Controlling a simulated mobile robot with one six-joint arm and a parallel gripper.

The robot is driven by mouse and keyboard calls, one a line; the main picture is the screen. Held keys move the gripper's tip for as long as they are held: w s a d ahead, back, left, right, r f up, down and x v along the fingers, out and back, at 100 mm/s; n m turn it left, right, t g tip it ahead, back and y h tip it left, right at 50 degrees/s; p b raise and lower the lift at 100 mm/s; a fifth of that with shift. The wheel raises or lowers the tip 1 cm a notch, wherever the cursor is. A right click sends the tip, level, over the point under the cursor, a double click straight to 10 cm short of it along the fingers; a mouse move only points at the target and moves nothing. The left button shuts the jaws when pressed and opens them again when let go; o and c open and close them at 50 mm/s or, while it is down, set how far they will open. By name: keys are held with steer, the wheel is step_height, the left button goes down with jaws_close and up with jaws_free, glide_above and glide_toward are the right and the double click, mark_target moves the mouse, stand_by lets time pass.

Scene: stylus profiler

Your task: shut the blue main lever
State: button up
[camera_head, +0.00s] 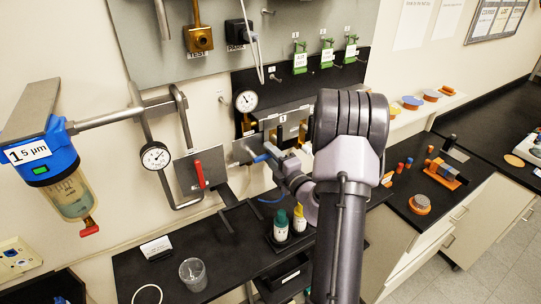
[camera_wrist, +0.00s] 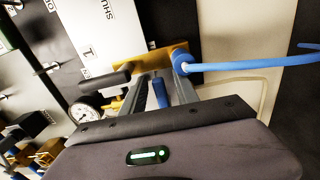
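The blue main lever (camera_wrist: 160,93) shows in the wrist view as a short blue handle between my two grey fingers. It lies in front of a brass-coloured block. My gripper (camera_wrist: 162,88) is open around the lever, with a gap visible beside it; whether either finger touches it I cannot tell. In the head view, a blue piece (camera_head: 262,158), seemingly this lever, shows beside my gripper (camera_head: 284,168), below the wall gauge. My arm hides much of the panel behind it. A white sign (camera_wrist: 105,30) with part of the word "SHUT" stands above in the wrist view.
A blue hose (camera_wrist: 245,65) runs right from the brass block, close to my right finger. A dark handle (camera_wrist: 105,84) is left of my fingers. A red lever (camera_head: 200,175) and gauge (camera_head: 155,156) are further left. Bottles (camera_head: 281,225) and a glass beaker (camera_head: 193,274) stand below.

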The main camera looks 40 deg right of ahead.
steer(key=b+v, duration=0.1)
steer(key=v, duration=1.6)
steer(key=shift+s, duration=0.25)
